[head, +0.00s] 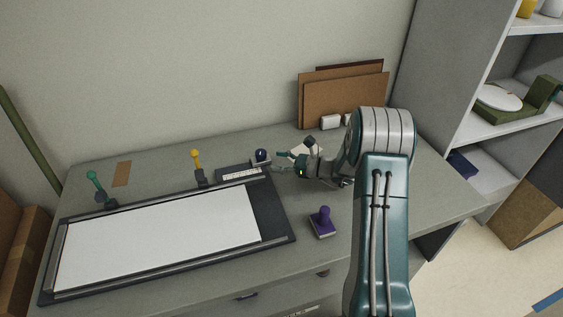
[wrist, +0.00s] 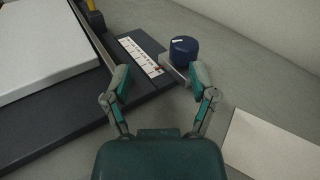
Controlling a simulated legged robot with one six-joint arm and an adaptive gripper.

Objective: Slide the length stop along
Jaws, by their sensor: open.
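The length stop (head: 262,155) has a dark blue round knob and stands at the right end of a white marked scale (head: 240,174). In the wrist view the stop (wrist: 184,48) shows a pale metal block under its knob, beside the scale (wrist: 141,55). My gripper (head: 281,162) is just right of the stop in the head view. In the wrist view my gripper (wrist: 160,78) is open and empty, with its fingertips spread. The stop is just beyond the fingertips, nearer the right one, and appears apart from them.
A dark-based board (head: 272,215) with a white sheet (head: 160,240) fills the table's left. Yellow-handled (head: 196,160) and green-handled (head: 94,183) pieces stand along its back. A purple-handled stamp (head: 321,221) stands at the front right. Brown boards (head: 335,95) lean on the wall.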

